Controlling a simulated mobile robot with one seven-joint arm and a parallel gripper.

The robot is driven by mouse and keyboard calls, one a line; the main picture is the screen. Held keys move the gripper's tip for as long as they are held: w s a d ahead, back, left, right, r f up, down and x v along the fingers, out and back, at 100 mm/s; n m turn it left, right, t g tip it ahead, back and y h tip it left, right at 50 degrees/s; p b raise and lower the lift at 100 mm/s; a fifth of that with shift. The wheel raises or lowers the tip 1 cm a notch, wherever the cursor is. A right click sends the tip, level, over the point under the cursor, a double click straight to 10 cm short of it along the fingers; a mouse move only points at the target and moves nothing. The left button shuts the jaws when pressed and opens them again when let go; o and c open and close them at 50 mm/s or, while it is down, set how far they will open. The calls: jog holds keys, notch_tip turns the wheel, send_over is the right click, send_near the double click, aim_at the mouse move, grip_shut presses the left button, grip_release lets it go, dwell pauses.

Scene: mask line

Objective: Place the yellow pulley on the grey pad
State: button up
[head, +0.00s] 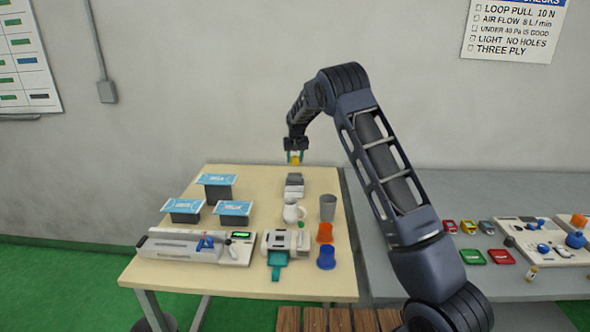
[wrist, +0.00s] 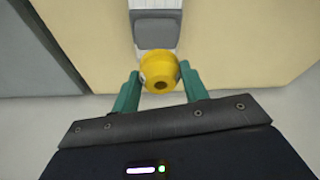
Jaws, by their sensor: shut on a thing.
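The yellow pulley (wrist: 160,72) is round with a dark hole facing the wrist camera. My gripper (wrist: 160,84) is shut on it, with one teal finger on each side. In the head view the yellow pulley (head: 295,158) hangs in my gripper (head: 294,157) above the far edge of the cream table. A small grey and white block (head: 294,186) stands on the table below. Its grey face (wrist: 155,34) shows just beyond the pulley in the wrist view. I cannot tell for certain whether this is the grey pad. The pulley appears apart from it.
A grey bench (head: 450,190) with small parts adjoins at right.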

aim_at(295, 174)
jog(key=shift+f, duration=2.8)
jog(key=o, duration=1)
jog(key=shift+f, duration=0.1)
